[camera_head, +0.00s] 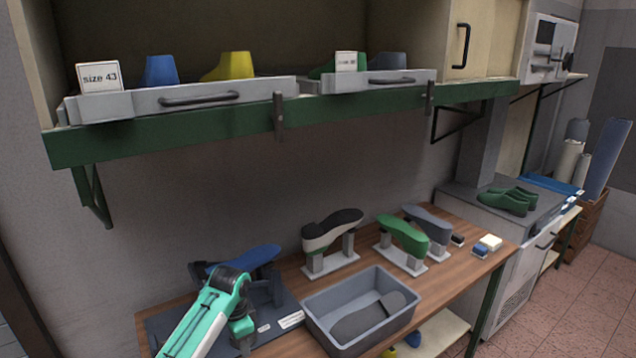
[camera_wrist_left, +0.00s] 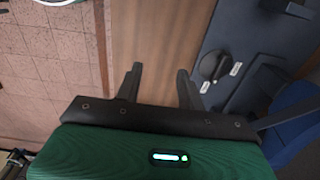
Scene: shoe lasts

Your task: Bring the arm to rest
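My left arm (camera_head: 205,315), green and white with dark joints, reaches up from the bottom of the head view. My right gripper is in neither view.
A blue last (camera_head: 250,257) on a stand is close behind my left arm. A grey bin (camera_head: 322,305) stands just right of it. White, green and grey lasts stand farther right on the wooden bench (camera_head: 455,270). A green shelf (camera_head: 200,122) with drawers overhangs the bench.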

